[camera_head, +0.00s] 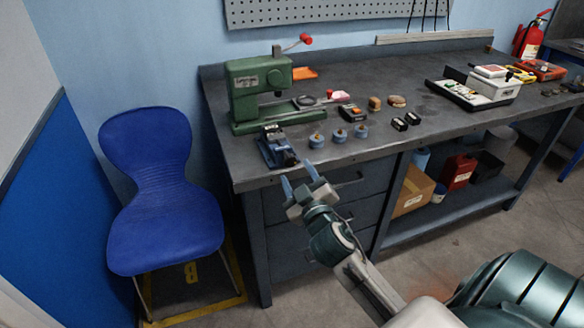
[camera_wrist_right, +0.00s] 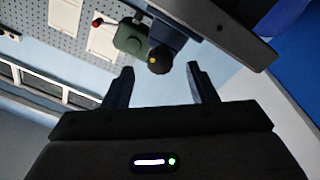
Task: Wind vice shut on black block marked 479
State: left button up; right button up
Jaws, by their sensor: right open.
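A blue vice (camera_head: 272,146) stands at the front left edge of the bench. My right gripper (camera_head: 298,178) is open and empty, just in front of the vice and apart from it. In the right wrist view a dark round knob (camera_wrist_right: 160,60) with a yellow centre, apparently on the vice, shows beyond and between the open fingertips (camera_wrist_right: 160,78). Two small black blocks (camera_head: 400,124) (camera_head: 413,118) sit on the bench right of the vice. Their markings are too small to read. I cannot tell whether a block is between the vice jaws. My left gripper is not in view.
A green press (camera_head: 258,88) with a red-knobbed lever stands behind the vice. Several blue-grey round pieces (camera_head: 339,136) sit to its right. The dark bench top (camera_head: 365,155) has a drawer front and handle below. A blue chair (camera_head: 165,225) stands left of the bench.

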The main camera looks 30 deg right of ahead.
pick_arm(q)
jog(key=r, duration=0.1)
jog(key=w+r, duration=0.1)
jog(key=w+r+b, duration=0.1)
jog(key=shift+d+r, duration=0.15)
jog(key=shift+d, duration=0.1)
pick_arm(e)
jog(key=v, duration=0.5)
jog(key=shift+s, duration=0.1)
jog(key=s+d+f+m+g+y+p, duration=0.2)
jog(key=f+g, duration=0.7)
jog(key=f, duration=2.8)
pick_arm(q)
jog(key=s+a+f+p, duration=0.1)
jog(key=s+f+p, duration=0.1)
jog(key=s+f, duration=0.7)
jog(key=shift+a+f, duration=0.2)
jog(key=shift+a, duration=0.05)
pick_arm(e)
jog(key=s+a+f+g+y, duration=0.1)
jog(key=s+f+g, duration=0.3)
jog(key=s+f, duration=0.8)
jog(key=s+a+f+m+g+y, duration=0.1)
jog(key=s+a+f+g, duration=0.2)
jog(key=s+f, duration=1)
jog(key=s+g, duration=0.1)
jog(key=s, duration=0.5)
jog(key=shift+a, duration=0.4)
